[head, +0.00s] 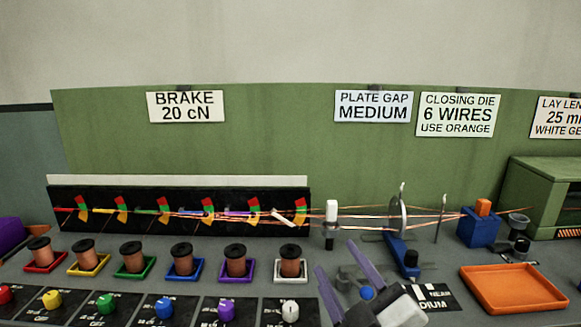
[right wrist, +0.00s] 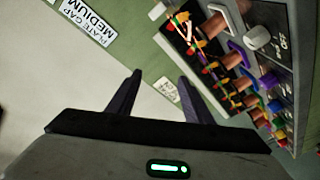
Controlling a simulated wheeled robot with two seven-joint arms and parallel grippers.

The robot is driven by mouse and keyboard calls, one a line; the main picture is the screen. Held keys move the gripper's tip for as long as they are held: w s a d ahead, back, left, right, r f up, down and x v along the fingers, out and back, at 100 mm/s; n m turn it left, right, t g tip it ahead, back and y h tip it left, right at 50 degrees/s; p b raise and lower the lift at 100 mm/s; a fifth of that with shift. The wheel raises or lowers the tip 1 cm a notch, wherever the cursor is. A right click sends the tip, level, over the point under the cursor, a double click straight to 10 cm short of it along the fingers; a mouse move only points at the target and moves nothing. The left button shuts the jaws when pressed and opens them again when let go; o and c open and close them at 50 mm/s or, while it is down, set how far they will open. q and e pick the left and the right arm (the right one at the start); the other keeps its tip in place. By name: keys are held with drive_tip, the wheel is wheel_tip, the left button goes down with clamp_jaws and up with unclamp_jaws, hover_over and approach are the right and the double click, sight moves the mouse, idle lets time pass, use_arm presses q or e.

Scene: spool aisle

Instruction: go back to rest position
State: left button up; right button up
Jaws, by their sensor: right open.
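My right gripper (head: 337,256) is at the lower middle of the head view, with its two dark purple fingers spread apart. It is open, with nothing between the fingers. It is in front of the plate stand with the blue base (head: 396,243) and right of the white-trayed spool (head: 290,262). My left gripper is not seen in the head view.
Several copper spools in coloured trays stand in a row, with knobs in front. Stretched wires run to a blue block (head: 480,230). An orange tray (head: 512,289) lies at right, near a green cabinet (head: 548,195). A purple shape at the far left is cut off.

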drive_tip(key=s+d+f+m+g+h, duration=0.1)
drive_tip(key=s+d+f+m+g, duration=0.15)
drive_tip(key=f, duration=0.35)
drive_tip(key=s+d+f+m+g+h, duration=0.1)
drive_tip(key=s+d+f+g+h, duration=0.15)
drive_tip(key=f, duration=0.35)
drive_tip(key=s+d+f+m+g, duration=0.4)
drive_tip(key=s+f, duration=0.4)
drive_tip(key=s, duration=0.4)
drive_tip(key=s+d+f+m+g, duration=0.1)
drive_tip(key=s+d+f+g, duration=0.4)
drive_tip(key=s+f, duration=0.5)
use_arm(q)
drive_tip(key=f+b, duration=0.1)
drive_tip(key=b, duration=0.1)
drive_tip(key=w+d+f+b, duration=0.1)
drive_tip(key=b, duration=0.2)
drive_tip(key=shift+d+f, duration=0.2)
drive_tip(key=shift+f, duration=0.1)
use_arm(e)
drive_tip(key=w+a+f+t+y, duration=0.1)
drive_tip(key=a+f+t, duration=0.1)
drive_tip(key=f, duration=0.5)
drive_tip(key=w+a+f+t, duration=0.2)
drive_tip(key=a+f, duration=0.2)
drive_tip(key=f, duration=0.2)
drive_tip(key=shift+a+f+t+y, duration=0.3)
drive_tip(key=shift+a+f+y, duration=0.05)
drive_tip(key=shift+f, duration=0.05)
